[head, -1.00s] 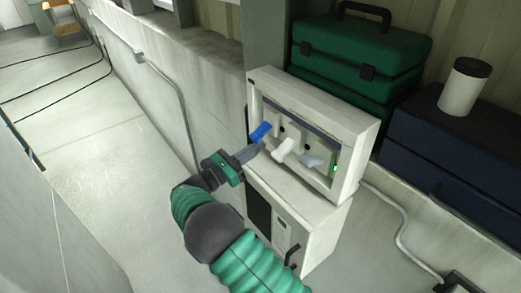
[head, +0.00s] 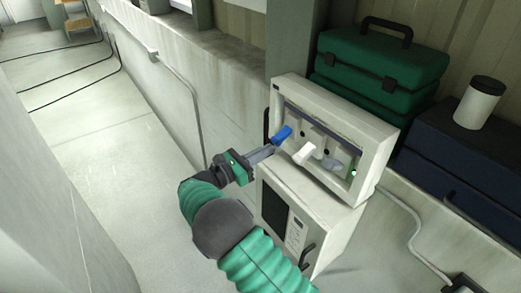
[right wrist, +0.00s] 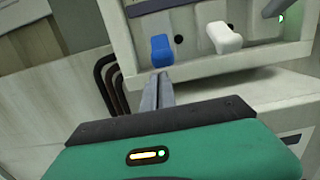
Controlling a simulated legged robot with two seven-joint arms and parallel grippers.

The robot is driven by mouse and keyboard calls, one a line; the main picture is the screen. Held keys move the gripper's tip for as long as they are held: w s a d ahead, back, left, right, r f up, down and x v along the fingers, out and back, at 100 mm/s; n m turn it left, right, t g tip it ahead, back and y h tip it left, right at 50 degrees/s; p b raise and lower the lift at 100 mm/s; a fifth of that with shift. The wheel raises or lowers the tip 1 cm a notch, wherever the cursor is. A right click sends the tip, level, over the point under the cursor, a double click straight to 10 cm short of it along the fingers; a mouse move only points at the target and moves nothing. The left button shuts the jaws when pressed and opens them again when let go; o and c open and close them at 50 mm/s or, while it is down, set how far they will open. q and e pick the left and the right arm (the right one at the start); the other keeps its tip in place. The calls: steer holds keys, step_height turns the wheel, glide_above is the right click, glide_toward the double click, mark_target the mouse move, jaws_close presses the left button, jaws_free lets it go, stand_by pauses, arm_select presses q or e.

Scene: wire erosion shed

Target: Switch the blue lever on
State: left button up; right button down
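The blue lever (head: 282,134) is the leftmost of the levers on the recessed front of a white switch box (head: 377,143). In the right wrist view the blue lever (right wrist: 161,50) points down toward the camera. My right gripper (head: 272,150) is beside and just below it. In the right wrist view its fingers (right wrist: 162,76) are together, nothing visible between them, with their tips just under the blue lever's lower end. I cannot tell whether they touch it. My left gripper is out of view.
A white lever (head: 305,153) and a grey lever (head: 333,165) sit right of the blue one. A green light (head: 353,173) glows beside the grey lever. A green toolbox (head: 383,58), a dark blue case (head: 455,150) and a white canister (head: 479,103) stand behind.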

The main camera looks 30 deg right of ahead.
mark_target(276, 136)
steer(key=shift+s+d+r+p, duration=0.1)
steer(key=shift+d+r+p, duration=0.2)
steer(key=shift+r+p, duration=0.35)
steer(key=shift+a+r+y+p, duration=0.15)
steer(key=shift+r+y+p, duration=0.15)
steer(key=shift+r+y, duration=0.1)
steer(key=r+y+p, duration=0.2)
steer(key=p, duration=0.2)
steer(key=a+r+y+p, duration=0.1)
steer(key=r+y+p, duration=0.1)
steer(key=p, duration=0.3)
steer(key=r+y+p, duration=0.1)
steer(key=y+p, duration=0.2)
steer(key=p, duration=0.2)
steer(key=shift+s+a+r+g, duration=0.15)
steer(key=shift+r+g, duration=0.25)
steer(key=shift+f, duration=0.15)
steer(key=shift+s+r+p, duration=0.1)
steer(key=shift+r+p, duration=0.65)
steer(key=shift+p, duration=0.35)
